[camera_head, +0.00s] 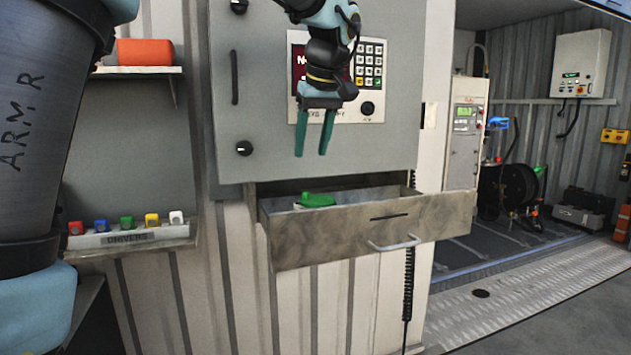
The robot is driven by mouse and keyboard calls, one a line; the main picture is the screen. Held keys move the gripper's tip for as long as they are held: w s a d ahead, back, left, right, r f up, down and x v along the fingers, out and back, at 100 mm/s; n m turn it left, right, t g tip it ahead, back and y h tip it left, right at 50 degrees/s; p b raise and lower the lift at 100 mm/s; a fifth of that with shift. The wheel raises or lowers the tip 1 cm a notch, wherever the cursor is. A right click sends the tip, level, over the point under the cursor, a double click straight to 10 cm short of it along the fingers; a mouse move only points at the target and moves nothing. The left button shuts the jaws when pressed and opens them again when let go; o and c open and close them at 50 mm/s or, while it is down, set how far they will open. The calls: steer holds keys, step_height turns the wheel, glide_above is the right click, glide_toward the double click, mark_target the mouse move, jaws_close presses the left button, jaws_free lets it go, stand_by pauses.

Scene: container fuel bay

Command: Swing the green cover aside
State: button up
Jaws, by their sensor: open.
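A green object (318,200), which looks like the green cover, shows inside an open metal drawer (330,243) below a grey cabinet. Only its top shows above the drawer's front edge; the drawer front hides the rest. My gripper (313,152) points down in front of the cabinet's keypad panel, above the drawer and the green object. Its two green fingers are apart with nothing between them. It touches neither the drawer nor the green object.
The grey cabinet (270,120) with a keypad panel (370,75) stands close behind my gripper. The drawer juts out with a bar handle (395,244). At left, a shelf (130,238) carries several coloured blocks. Open floor lies at lower right.

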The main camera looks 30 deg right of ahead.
mark_target(307, 193)
steer(key=p+x, duration=0.1)
steer(key=x, duration=0.4)
steer(key=p+x, duration=0.1)
steer(key=x, duration=0.4)
steer(key=shift+w+d+f, duration=0.1)
steer(key=shift+d+f, duration=0.1)
steer(key=shift+c, duration=0.3)
jaws_close()
stand_by(0.8)
